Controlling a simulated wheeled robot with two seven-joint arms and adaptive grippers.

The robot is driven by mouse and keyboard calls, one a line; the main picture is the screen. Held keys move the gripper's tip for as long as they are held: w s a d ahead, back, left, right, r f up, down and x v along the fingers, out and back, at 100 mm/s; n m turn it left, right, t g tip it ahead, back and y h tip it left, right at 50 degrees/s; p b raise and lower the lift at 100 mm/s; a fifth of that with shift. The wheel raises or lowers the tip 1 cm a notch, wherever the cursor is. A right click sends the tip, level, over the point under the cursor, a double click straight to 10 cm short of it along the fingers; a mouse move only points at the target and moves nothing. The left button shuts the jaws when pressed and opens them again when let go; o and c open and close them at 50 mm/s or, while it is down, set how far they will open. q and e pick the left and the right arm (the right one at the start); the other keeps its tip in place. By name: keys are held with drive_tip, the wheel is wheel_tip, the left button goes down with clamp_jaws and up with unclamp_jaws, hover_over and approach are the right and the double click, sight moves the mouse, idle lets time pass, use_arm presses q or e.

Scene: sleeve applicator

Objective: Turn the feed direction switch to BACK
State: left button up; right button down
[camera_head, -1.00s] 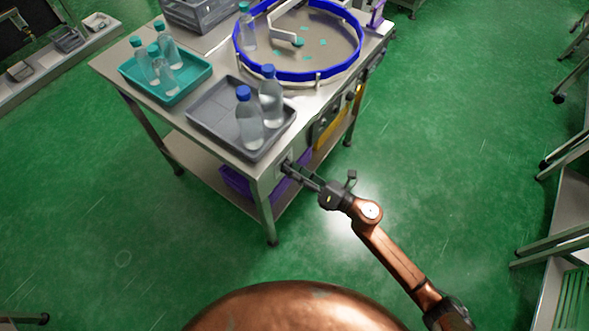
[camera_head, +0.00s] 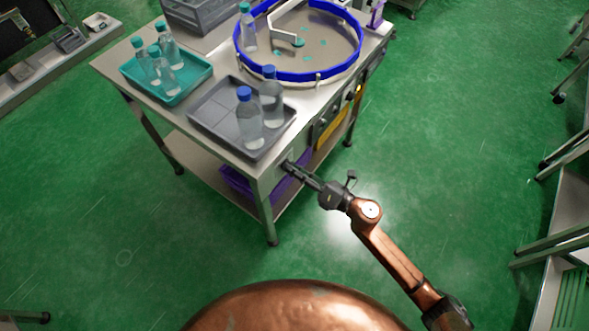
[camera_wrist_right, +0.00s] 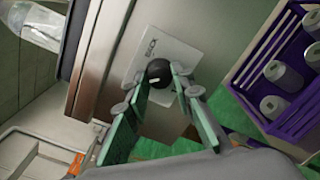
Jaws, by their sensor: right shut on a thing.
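The feed direction switch is a round black knob (camera_wrist_right: 158,75) with a pale mark, on a light label plate (camera_wrist_right: 170,50) fixed to the table's side panel. My left gripper is not in view.
A grey tray (camera_head: 212,118) with two bottles sits above the switch at the table edge. A teal tray (camera_head: 135,72) with bottles and a blue-rimmed round table (camera_head: 318,74) are behind. A purple crate (camera_wrist_right: 285,75) stands on the lower shelf.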

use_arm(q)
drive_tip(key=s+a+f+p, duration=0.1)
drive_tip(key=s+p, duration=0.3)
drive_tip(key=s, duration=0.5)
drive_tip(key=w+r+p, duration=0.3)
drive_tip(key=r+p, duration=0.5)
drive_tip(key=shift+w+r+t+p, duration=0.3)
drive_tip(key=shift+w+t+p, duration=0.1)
use_arm(e)
drive_tip(key=shift+m, duration=8.6)
drive_tip(key=c, duration=1.7)
unclamp_jaws()
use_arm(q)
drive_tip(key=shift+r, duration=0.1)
use_arm(e)
drive_tip(key=shift+o, duration=0.2)
drive_tip(key=v, duration=1.2)
